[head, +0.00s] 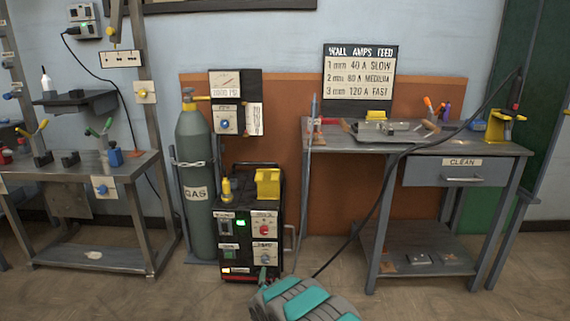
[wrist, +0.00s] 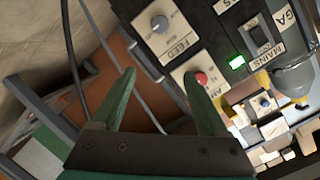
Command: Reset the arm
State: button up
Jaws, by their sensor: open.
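My gripper (wrist: 162,90) shows in the wrist view with its two green fingers spread apart and nothing between them. Beyond the fingers is the black welding machine (wrist: 215,30), with its feed knob (wrist: 160,24) and a red button (wrist: 201,78). The right finger overlaps the panel by the red button in the picture; I cannot tell if they touch. In the head view, part of my grey and teal arm (head: 303,300) shows at the bottom centre, in front of the welding machine (head: 247,225).
A grey gas cylinder (head: 193,170) stands left of the machine. A workbench (head: 510,148) with a tray (head: 365,136) is at the right, and a steel table (head: 130,170) is at the left. A dark cable (head: 372,205) runs down in front of the workbench. Bare floor lies in front.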

jog(key=d+r+n+g, duration=0.1)
jog(key=d+r+g, duration=0.1)
jog(key=d+r, duration=0.35)
jog(key=s+d+r+n+g, duration=0.1)
jog(key=s+d+r+g, duration=0.2)
jog(key=s+d+r, duration=0.35)
jog(key=s+d+r+n+g, duration=0.2)
jog(key=s+d+r+g, duration=0.15)
jog(key=s+r, duration=0.5)
jog(key=s+d+r+n+g, duration=0.1)
jog(key=s+r+g, duration=0.2)
jog(key=s, duration=1.3)
jog(key=s+d+r+n+g, duration=0.2)
jog(key=s+r+g, duration=0.1)
jog(key=s, duration=1.3)
jog(key=s+d+r+n+g, duration=0.1)
jog(key=s+r, duration=0.4)
jog(key=s, duration=1.1)
jog(key=shift+s+d+r+n+g, duration=0.35)
jog(key=shift+d+g, duration=0.2)
jog(key=shift+g, duration=0.4)
